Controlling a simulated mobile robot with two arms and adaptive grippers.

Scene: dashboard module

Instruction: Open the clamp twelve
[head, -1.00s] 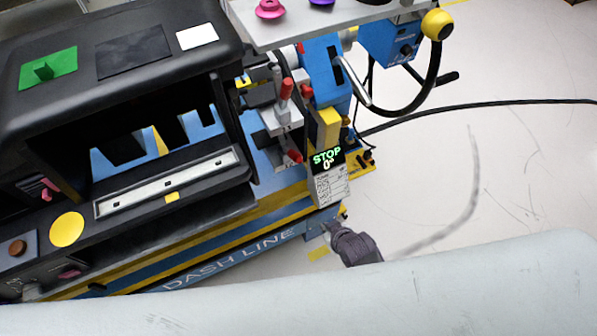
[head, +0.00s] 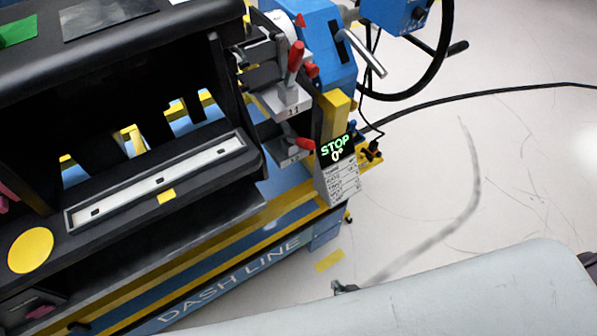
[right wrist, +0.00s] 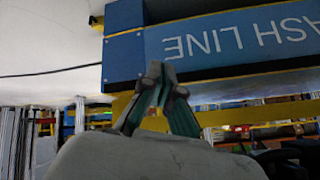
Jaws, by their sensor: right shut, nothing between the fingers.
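Two toggle clamps with red handles are at the right end of the dashboard module in the head view. The upper clamp (head: 291,98) bears a label that looks like 11. The lower clamp (head: 285,157) has its red handle (head: 304,144) pointing right; its number is too small to read, so I cannot confirm it is clamp twelve. My right gripper (head: 343,288) is low in front of the module, well below both clamps, mostly hidden by my own arm. In the right wrist view my gripper (right wrist: 158,72) is shut and empty, before the blue DASH LINE beam (right wrist: 235,40).
A black handwheel (head: 440,75) and a cable (head: 480,97) are further right.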

